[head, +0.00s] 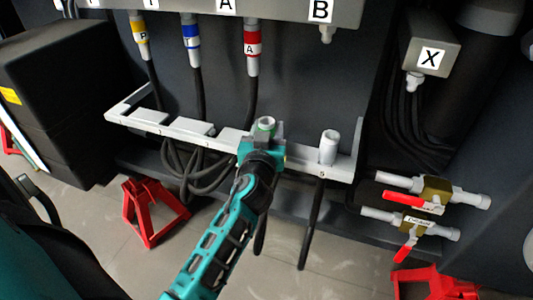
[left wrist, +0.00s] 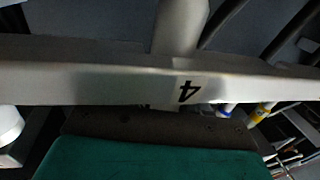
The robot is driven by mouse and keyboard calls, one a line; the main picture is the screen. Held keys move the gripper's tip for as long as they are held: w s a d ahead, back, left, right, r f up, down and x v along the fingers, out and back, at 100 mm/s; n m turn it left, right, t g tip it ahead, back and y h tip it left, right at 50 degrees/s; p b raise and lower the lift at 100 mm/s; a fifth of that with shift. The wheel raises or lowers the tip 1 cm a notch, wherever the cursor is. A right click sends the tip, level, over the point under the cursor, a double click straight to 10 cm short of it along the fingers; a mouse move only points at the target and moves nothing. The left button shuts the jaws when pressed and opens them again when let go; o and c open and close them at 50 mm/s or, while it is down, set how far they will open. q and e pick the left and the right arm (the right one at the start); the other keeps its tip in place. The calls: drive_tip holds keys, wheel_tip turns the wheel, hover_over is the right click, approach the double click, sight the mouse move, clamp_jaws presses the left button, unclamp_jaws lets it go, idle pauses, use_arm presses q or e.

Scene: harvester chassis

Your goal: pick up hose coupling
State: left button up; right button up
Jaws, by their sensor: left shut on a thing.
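A silver hose coupling with a green band (head: 265,127) stands upright at the pale rack (head: 345,166). My left gripper (head: 262,150) is shut on it, and my teal arm reaches up from below. In the left wrist view, a silver cylinder (left wrist: 180,28) rises behind the rack bar (left wrist: 90,85), which bears the number 4. The fingertips and their contact are hidden there. I cannot tell whether the coupling is still seated in its slot. My right gripper is not in view.
Another silver coupling (head: 329,147) stands to the right in the rack. Yellow (head: 140,37), blue (head: 191,33) and red (head: 252,42) banded couplings hang from the panel above. Port B (head: 326,34) has no hose. Red-handled valves (head: 430,190) stick out at right.

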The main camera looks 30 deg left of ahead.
use_arm(q)
clamp_jaws()
drive_tip(key=shift+r, duration=0.1)
wheel_tip(320, 180, up, 10)
drive_tip(key=p, duration=0.5)
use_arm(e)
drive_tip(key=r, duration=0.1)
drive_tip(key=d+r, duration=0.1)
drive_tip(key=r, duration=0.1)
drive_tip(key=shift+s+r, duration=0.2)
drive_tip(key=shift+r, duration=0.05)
use_arm(q)
drive_tip(key=shift+r+p, duration=0.75)
drive_tip(key=shift+p, duration=0.05)
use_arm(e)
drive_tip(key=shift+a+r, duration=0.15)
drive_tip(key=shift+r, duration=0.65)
